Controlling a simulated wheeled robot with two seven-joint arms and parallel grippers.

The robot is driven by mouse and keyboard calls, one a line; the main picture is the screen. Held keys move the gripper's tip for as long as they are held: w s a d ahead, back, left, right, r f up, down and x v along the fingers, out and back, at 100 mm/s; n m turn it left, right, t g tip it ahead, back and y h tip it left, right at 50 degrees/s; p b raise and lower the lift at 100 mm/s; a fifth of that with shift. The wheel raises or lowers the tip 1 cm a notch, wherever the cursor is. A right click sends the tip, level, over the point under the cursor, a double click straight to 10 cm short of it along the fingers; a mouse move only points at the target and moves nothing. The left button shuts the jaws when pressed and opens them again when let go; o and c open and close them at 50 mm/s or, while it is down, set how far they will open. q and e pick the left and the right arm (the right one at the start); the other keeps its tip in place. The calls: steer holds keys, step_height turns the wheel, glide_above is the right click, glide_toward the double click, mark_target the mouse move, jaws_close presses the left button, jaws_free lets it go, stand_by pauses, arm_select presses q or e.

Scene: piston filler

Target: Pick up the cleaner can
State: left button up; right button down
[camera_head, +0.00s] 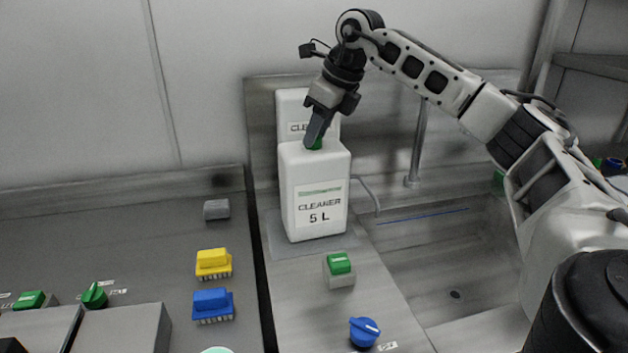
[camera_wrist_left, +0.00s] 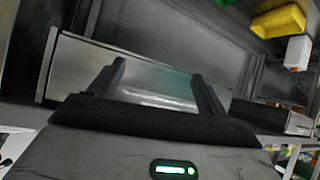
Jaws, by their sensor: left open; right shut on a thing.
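A white cleaner can (camera_head: 318,190), labelled CLEANER 5 L, stands upright on the counter beside the sink. A second white can (camera_head: 292,112) stands behind it, partly hidden. My right gripper (camera_head: 317,138) reaches down from above and is shut on the green cap at the top of the front can. I cannot tell whether that can is clear of the counter. My left gripper does not show in the head view. In the left wrist view, my left gripper (camera_wrist_left: 160,85) is open, with nothing between its fingers.
The sink (camera_head: 455,265) lies right of the can, with a tap (camera_head: 415,150) behind it. A green-topped block (camera_head: 340,270) and a blue knob (camera_head: 364,331) are in front. Yellow (camera_head: 213,262) and blue (camera_head: 212,303) brushes lie left. A yellow bin (camera_wrist_left: 278,20) shows in the left wrist view.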

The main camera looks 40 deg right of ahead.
steer(key=shift+r, duration=0.25)
